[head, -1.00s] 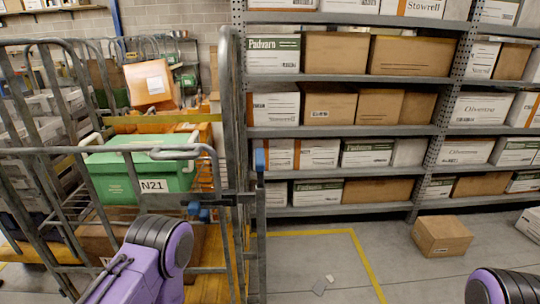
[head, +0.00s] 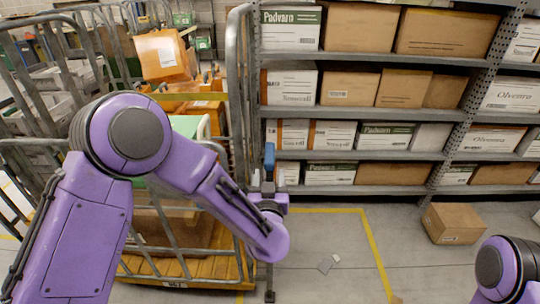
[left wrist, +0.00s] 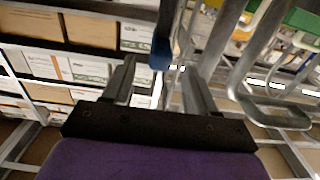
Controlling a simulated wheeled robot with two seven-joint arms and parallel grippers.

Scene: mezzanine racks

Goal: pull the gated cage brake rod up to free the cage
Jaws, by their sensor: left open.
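The brake rod (head: 269,157) stands upright at the right corner of the grey tube cage (head: 236,85), with a blue grip at its top. The blue grip also shows in the left wrist view (left wrist: 161,52), near the gap between my fingertips. My left gripper (head: 268,182) is open and close to the rod, just below the blue grip in the head picture. Its two fingers (left wrist: 158,72) are spread in the left wrist view. I cannot tell whether they touch the rod, and its middle is hidden by my gripper. My right gripper is outside the views.
The cage holds an orange box (head: 164,55) and a mostly hidden green box (head: 190,126) over its yellow base (head: 190,268). Shelves (head: 350,106) of cartons stand behind. A carton (head: 453,223) lies on the floor at right. The yellow-lined floor (head: 325,235) is largely clear.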

